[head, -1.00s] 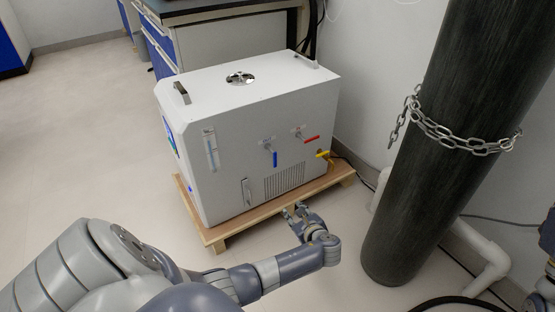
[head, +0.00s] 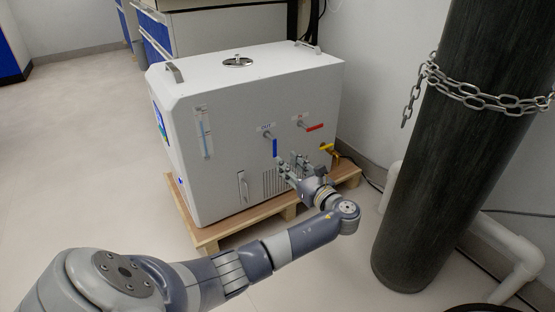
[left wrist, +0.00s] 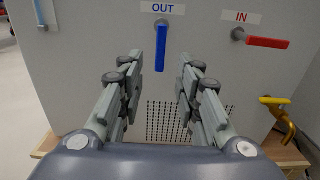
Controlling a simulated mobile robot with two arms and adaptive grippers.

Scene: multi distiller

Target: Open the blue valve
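The blue valve (head: 275,147) is on the front of the white machine (head: 225,160), under the "OUT" label. Its handle hangs straight down. In the left wrist view the blue valve (left wrist: 161,48) shows between and beyond my open fingers. My left gripper (head: 290,168) is open and empty, just below and in front of the blue handle in the head view. It also shows in the left wrist view (left wrist: 160,78), with a gap between its fingers. My right gripper is not in view.
A red valve (left wrist: 267,41) under "IN" lies horizontal to the right, with a yellow valve (left wrist: 280,115) lower right. The machine stands on a wooden pallet (head: 222,232). A dark chained cylinder (head: 440,160) stands on the right.

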